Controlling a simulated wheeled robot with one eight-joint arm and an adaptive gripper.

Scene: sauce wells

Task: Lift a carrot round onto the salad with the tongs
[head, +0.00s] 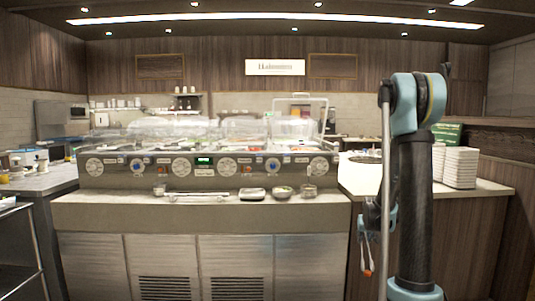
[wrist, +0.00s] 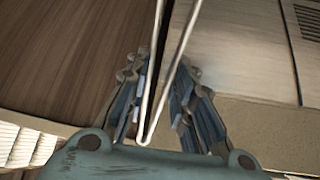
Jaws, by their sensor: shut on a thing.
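My gripper (wrist: 158,85) is shut on the tongs (wrist: 185,35). In the wrist view their pale metal arms form a narrow V, with the bend between my fingers and the far ends out of frame. In the head view my gripper (head: 372,222) hangs low at the right, in front of the side counter, with the thin tongs (head: 362,250) below it. A small orange-red spot shows at their lower end; I cannot tell if it is a carrot round. A small bowl with green in it (head: 282,193), perhaps the salad, sits on the front ledge.
A white dish (head: 251,194) and small jars stand near the bowl on the front ledge (head: 110,210). Behind is a counter panel with dials (head: 181,167) and clear covers (head: 170,128). A stack of white plates (head: 460,167) stands on the right counter.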

